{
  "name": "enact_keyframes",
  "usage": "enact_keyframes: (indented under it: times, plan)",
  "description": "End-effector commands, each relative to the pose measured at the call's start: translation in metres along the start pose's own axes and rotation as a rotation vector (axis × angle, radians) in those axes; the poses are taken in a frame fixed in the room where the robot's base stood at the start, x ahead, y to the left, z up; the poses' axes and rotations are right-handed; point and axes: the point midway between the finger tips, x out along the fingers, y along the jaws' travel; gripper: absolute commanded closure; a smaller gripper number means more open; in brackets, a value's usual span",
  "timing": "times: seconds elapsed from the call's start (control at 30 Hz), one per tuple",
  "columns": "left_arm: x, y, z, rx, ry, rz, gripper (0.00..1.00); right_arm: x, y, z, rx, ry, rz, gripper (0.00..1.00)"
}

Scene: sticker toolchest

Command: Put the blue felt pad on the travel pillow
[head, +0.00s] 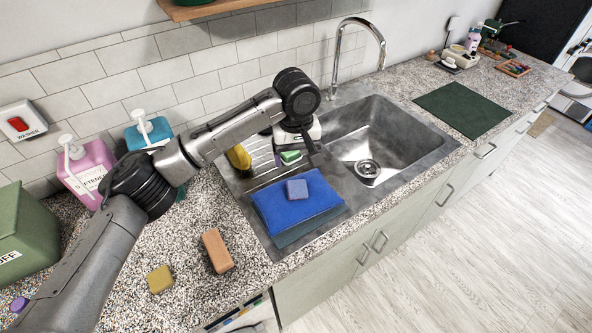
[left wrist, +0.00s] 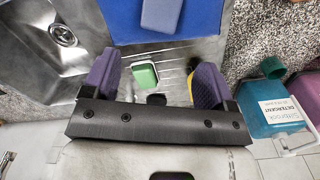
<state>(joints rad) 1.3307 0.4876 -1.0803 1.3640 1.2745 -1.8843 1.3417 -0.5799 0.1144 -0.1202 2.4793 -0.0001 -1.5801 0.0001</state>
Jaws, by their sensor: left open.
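A small slate-blue block (head: 297,189) lies on a folded bright-blue cloth-like piece (head: 310,208) on the sink's drainboard; either could be the felt pad or pillow, I cannot tell. A darker teal layer (head: 318,228) shows under the bright-blue piece. The blue block shows in the left wrist view (left wrist: 161,14) at the top edge, on the bright-blue piece (left wrist: 205,20). My left gripper (head: 292,150) is over the drainboard behind them, open, purple fingers (left wrist: 155,82) apart. A green block (left wrist: 144,75) shows between the fingers, not visibly gripped. My right gripper is not in view.
The sink basin (head: 385,140) and tap (head: 360,28) are right of my gripper. A yellow item (head: 239,158) lies left of it. Pink (head: 88,165) and teal (head: 150,132) bottles stand by the wall. Brown (head: 217,250) and yellow (head: 160,279) blocks lie on the front counter.

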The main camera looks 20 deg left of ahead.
Motion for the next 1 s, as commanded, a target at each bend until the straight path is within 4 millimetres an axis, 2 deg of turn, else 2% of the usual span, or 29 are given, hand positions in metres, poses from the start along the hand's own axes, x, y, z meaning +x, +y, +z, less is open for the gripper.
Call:
enact_keyframes:
  times: [0.1, 0.3, 0.87, 1.0]
  plan:
    - [-0.015, 0.000, 0.000, -0.001, 0.000, 0.001, 0.21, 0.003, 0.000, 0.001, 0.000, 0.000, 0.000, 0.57]
    - [-0.029, 0.000, 0.000, -0.001, 0.000, 0.000, 0.21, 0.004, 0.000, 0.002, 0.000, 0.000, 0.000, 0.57]
    - [-0.032, 0.000, 0.000, 0.001, 0.000, 0.000, 0.21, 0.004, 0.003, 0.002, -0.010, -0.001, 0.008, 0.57]
    - [-0.031, 0.000, 0.000, 0.070, 0.000, 0.000, 0.21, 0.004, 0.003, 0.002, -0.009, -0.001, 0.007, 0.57]
